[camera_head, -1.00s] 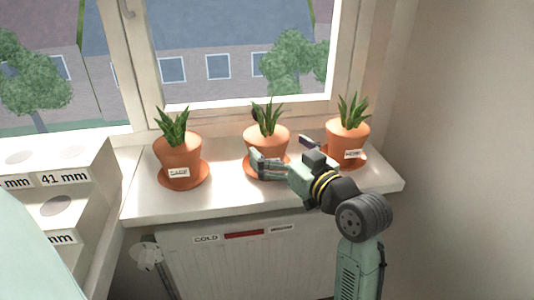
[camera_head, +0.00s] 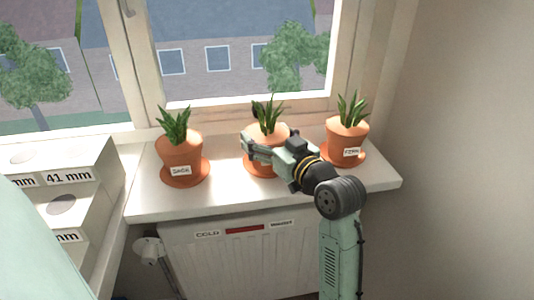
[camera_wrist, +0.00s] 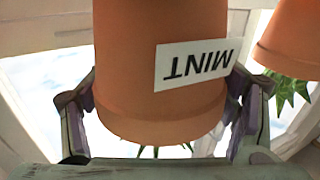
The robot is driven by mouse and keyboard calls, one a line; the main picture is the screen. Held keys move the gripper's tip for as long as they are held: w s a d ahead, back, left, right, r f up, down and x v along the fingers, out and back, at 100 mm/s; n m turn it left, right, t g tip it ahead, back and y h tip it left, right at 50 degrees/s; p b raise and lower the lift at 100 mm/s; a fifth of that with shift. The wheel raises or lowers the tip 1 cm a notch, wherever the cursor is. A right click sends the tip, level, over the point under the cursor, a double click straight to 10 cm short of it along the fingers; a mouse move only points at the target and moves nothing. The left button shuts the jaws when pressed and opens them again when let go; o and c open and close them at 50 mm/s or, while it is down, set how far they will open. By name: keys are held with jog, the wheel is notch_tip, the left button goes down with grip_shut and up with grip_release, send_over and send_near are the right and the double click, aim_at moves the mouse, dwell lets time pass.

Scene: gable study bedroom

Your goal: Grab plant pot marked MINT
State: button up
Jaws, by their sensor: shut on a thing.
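The terracotta pot marked MINT (camera_wrist: 150,75) fills the middle of the wrist view, its white label (camera_wrist: 197,63) upside down there. In the head view this pot (camera_head: 266,132) is the middle one on the windowsill, with green spiky leaves, above an orange saucer (camera_head: 257,168). My gripper (camera_head: 268,146) is shut on the pot, with a finger on either side of it; the wrist view shows both fingers (camera_wrist: 160,105). My gripper hides the pot's front and part of the saucer. I cannot tell whether the pot is clear of its saucer.
A pot labelled SAGE (camera_head: 180,150) stands left on the sill (camera_head: 220,200), and another labelled pot (camera_head: 347,132) stands close on the right. The window is behind. A radiator (camera_head: 240,262) is below, and a stepped block with mm labels (camera_head: 85,195) is at left.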

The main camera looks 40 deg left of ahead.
jog(key=c, duration=1.3)
jog(key=shift+r, duration=0.1)
jog(key=shift+r, duration=0.1)
